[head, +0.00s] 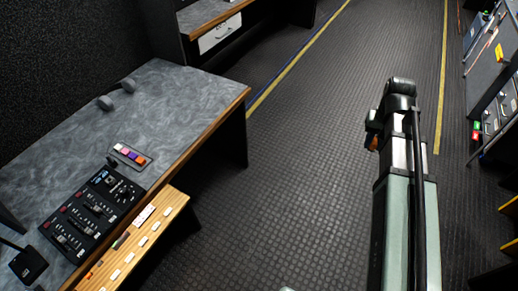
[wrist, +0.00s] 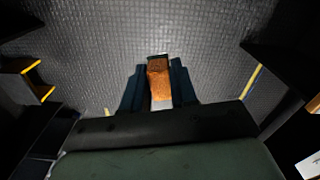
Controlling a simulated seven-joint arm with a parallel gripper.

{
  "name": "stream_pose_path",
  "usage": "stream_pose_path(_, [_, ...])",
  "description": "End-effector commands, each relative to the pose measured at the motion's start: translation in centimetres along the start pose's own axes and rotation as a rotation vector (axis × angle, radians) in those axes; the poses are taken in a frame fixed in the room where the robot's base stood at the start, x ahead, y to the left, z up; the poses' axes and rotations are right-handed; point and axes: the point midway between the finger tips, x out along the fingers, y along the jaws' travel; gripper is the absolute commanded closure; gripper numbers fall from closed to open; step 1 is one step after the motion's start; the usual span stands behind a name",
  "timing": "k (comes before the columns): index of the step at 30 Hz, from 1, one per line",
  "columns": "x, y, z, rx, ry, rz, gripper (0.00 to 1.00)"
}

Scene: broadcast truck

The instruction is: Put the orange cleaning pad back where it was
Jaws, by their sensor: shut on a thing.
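My gripper (wrist: 159,92) is shut on the orange cleaning pad (wrist: 159,84), which shows between the two dark fingers in the wrist view. The pad looks like a small orange block with a darker brown end and a pale part near the palm. In the head view, my gripper (head: 372,128) is over the dark floor aisle at the right. Only a small bit of orange (head: 374,142) shows there, as my arm hides most of the gripper and pad. The pad is in the air, clear of the desk and racks.
Equipment racks (head: 490,75) line the right. The floor aisle (head: 300,150) between is clear.

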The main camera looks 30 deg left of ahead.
Motion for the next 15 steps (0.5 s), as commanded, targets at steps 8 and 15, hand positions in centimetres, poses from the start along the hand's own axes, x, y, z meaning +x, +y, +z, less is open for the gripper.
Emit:
stream_pose_path(8, [0.4,-8.2,0.3,-0.133,0.000,0.000,1.00])
stream_pose_path(15, [0.8,-15.1,1.1,-0.244,0.001,0.000,1.00])
